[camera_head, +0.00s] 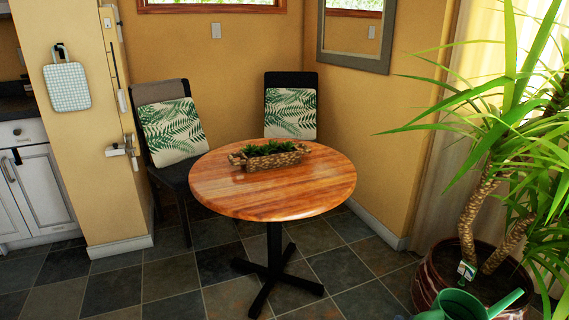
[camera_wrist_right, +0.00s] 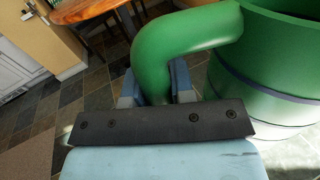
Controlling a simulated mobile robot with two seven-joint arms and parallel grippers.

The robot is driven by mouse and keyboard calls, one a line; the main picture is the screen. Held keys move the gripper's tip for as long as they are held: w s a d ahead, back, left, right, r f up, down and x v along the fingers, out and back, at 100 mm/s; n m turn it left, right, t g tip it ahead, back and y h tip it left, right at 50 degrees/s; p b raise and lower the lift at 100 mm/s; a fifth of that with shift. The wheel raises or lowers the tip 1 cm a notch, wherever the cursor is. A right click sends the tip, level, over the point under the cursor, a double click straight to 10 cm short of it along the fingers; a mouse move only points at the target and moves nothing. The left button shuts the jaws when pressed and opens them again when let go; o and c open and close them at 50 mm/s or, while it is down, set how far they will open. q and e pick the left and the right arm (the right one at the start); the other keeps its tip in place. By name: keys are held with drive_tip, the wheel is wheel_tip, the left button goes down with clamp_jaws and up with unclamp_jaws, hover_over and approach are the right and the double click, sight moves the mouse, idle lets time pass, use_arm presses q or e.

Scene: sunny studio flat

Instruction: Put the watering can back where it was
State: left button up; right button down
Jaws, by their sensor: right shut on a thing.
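The green watering can (camera_head: 460,305) shows at the bottom right of the head view, cut off by the lower edge, with its spout pointing right. In the right wrist view its body (camera_wrist_right: 270,60) fills the upper right and its thick curved handle (camera_wrist_right: 185,35) comes down to my right gripper (camera_wrist_right: 157,92). The blue-grey fingers are shut on the handle, one on each side of it. The can's base is not clear in either view. My left gripper is in neither view.
A potted plant (camera_head: 470,230) with long leaves stands at the right, close behind the can. A round wooden table (camera_head: 270,200) with a woven planter (camera_head: 268,157) stands mid-view, with two cushioned chairs behind. The tiled floor (camera_head: 180,285) at front left is clear.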

use_arm(q)
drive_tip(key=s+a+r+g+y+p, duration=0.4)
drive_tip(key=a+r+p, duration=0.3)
drive_tip(key=p, duration=2.9)
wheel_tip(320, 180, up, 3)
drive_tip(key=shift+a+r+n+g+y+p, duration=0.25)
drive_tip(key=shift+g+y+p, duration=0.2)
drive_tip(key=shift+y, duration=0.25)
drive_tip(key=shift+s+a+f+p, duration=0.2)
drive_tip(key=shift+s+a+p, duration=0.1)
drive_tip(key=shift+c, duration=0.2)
